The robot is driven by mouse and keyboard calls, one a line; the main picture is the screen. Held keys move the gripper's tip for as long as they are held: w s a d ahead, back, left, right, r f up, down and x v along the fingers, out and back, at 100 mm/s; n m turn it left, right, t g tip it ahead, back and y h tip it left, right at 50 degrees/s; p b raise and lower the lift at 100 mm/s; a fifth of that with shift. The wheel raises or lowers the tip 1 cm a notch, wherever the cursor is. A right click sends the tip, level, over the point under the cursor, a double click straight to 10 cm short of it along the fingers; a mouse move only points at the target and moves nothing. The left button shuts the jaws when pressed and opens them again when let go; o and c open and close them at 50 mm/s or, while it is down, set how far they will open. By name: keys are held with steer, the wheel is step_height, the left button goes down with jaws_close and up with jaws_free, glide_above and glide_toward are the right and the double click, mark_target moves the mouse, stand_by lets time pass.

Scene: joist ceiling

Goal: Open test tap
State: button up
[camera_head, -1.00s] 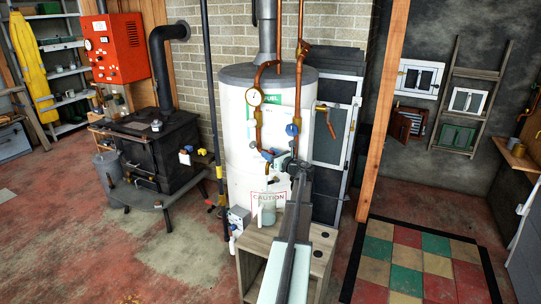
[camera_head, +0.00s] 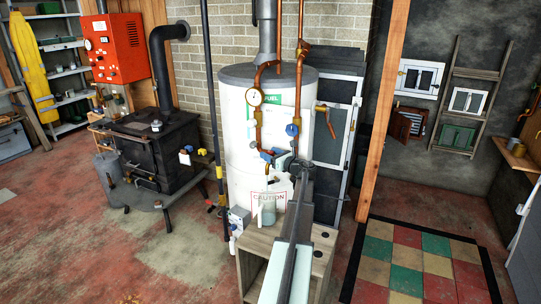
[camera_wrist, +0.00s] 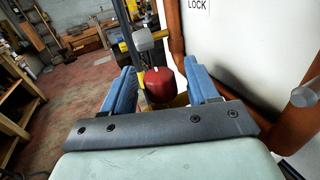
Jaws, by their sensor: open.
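My gripper (camera_wrist: 160,74) is open, with its two blue fingers spread. A red rounded knob (camera_wrist: 158,84) with a pale mark shows between the fingers in the wrist view, with yellow parts around and below it. I cannot tell whether it is the test tap, as no label for it shows, nor whether the fingers touch it. My gripper and arm hide part of the pipework there.
Copper pipe (camera_wrist: 176,50) runs close to the right finger. A round gauge (camera_head: 254,97) and another blue valve (camera_head: 292,130) sit on the pipes above. A wooden stand (camera_head: 256,248) is below. A black stove (camera_head: 155,145) stands left, a wooden post (camera_head: 380,120) right.

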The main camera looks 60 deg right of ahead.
steer(key=v, duration=1.3)
steer(key=shift+s, duration=0.25)
steer(key=shift+a, duration=0.15)
